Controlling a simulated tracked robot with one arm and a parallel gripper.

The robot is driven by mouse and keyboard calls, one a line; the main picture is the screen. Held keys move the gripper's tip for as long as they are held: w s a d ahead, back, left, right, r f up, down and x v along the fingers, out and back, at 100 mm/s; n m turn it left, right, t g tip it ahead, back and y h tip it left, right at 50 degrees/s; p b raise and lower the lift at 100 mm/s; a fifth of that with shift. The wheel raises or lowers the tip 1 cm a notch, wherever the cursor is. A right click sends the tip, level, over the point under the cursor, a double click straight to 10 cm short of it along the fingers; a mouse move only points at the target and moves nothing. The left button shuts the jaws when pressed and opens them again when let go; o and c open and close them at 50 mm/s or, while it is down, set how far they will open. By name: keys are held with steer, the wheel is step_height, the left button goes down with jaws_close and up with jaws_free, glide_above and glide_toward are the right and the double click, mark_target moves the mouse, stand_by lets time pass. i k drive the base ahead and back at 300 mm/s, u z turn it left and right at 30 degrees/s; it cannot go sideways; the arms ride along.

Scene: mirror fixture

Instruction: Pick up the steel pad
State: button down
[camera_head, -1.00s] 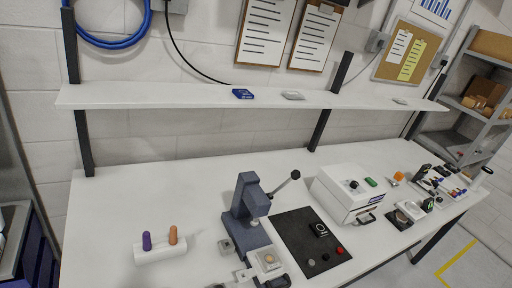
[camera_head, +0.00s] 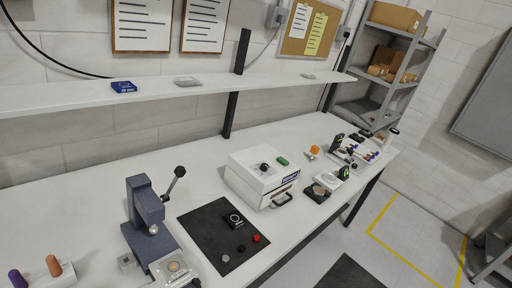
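Several small round pieces lie along the front of a black mat (camera_head: 207,222) on the white workbench. One is a small grey disc (camera_head: 225,258), which looks metallic and may be the steel pad; it is too small to be sure. Beside it are a dark disc (camera_head: 241,248) and a red disc (camera_head: 256,238). My gripper is not in view.
A blue-grey lever press (camera_head: 147,215) stands left of the mat, its lever raised. A white box-shaped machine (camera_head: 262,177) stands to the right. A shelf (camera_head: 60,97) runs above the bench. Open floor (camera_head: 400,215) lies at the right.

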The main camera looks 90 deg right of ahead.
mark_target(256, 239)
steer(key=z, duration=2.35)
steer(key=k, duration=0.9)
steer(key=u, duration=0.15)
